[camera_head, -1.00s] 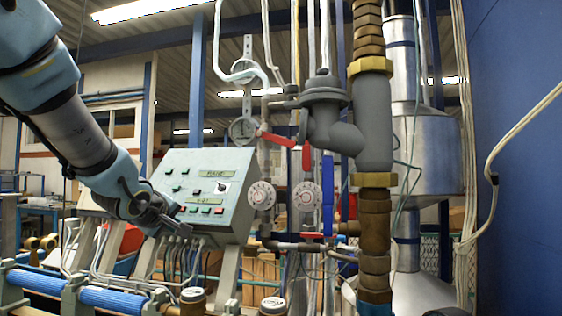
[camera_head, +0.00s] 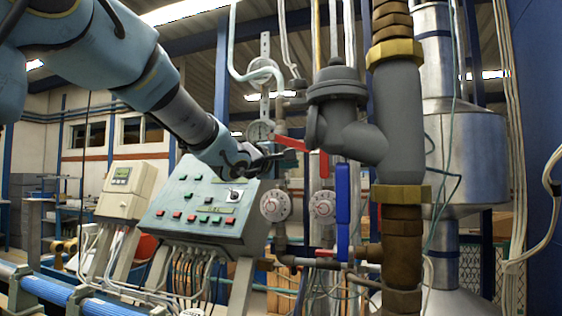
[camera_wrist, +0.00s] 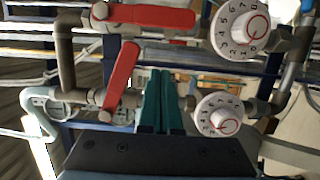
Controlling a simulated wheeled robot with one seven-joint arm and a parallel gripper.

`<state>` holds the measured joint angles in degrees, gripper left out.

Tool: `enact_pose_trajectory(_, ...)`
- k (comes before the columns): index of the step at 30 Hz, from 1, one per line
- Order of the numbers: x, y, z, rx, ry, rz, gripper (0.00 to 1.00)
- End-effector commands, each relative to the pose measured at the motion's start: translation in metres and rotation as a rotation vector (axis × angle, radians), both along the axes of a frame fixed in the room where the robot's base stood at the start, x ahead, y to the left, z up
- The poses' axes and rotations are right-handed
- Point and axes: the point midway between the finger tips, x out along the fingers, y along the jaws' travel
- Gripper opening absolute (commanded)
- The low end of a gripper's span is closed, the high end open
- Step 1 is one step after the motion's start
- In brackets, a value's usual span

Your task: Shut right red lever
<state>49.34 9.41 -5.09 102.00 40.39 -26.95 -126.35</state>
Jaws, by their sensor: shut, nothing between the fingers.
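Two red levers sit side by side on the pipes. The right red lever (camera_head: 323,165) hangs down along its pipe in the head view; in the wrist view it lies lengthwise at the top (camera_wrist: 150,15). The left red lever (camera_head: 290,143) slants across its pipe; in the wrist view it is the tilted one (camera_wrist: 122,75). My gripper (camera_head: 278,158) is shut and empty, just below and left of the left lever in the head view. Its teal fingers (camera_wrist: 160,78) show beside the left lever in the wrist view; I cannot tell whether they touch it.
Two white dials (camera_head: 275,205) (camera_head: 322,207) are below the levers. A blue lever (camera_head: 342,195) and a thick grey valve body (camera_head: 345,120) stand to the right, close by. A lower red handle (camera_head: 325,252) is beneath. A control box (camera_head: 200,205) stands under my arm.

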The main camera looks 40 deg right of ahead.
Motion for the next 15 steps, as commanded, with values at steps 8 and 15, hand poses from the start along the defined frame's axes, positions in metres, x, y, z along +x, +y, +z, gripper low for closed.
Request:
enact_pose_trajectory(8, -0.015, -0.033, 0.000, 0.000, -0.001, -0.001, 0.00)
enact_pose_trajectory(15, -0.026, -0.040, 0.000, 0.000, -0.001, 0.002, 0.00)
